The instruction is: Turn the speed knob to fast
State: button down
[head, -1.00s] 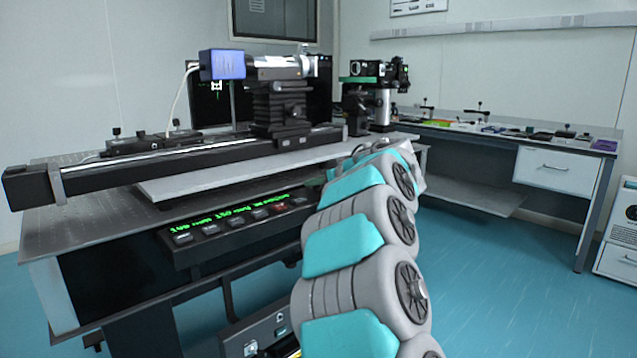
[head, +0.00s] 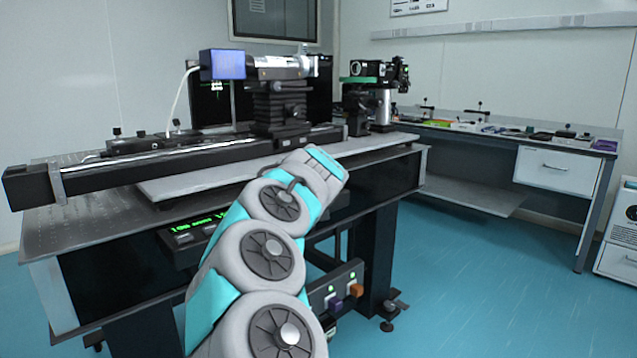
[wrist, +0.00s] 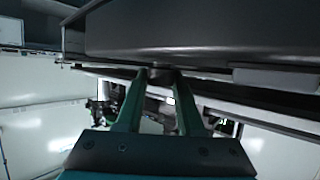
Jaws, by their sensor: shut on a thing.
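In the wrist view, the two green fingers of my gripper (wrist: 160,82) reach up to the underside of a dark panel edge. They are shut on a small dark knob (wrist: 158,71) that shows between their tips. Its markings and turn position cannot be seen. In the head view, my arm hides the gripper and the knob. The left end of the control panel (head: 180,236), with green lettering, shows on the front of the optical table (head: 90,222).
A long black rail (head: 100,175) runs along the tabletop, with a blue-ended camera unit (head: 222,65) above it. Below the table, a box carries a purple knob (head: 336,304) and an orange knob (head: 356,290). The blue floor (head: 470,290) at right is clear.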

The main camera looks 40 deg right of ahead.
jog(key=shift+r, duration=0.1)
dwell(0.4)
jog(key=c, duration=0.5)
grip_release()
jog(key=shift+v, duration=3.9)
jog(key=shift+w, duration=0.1)
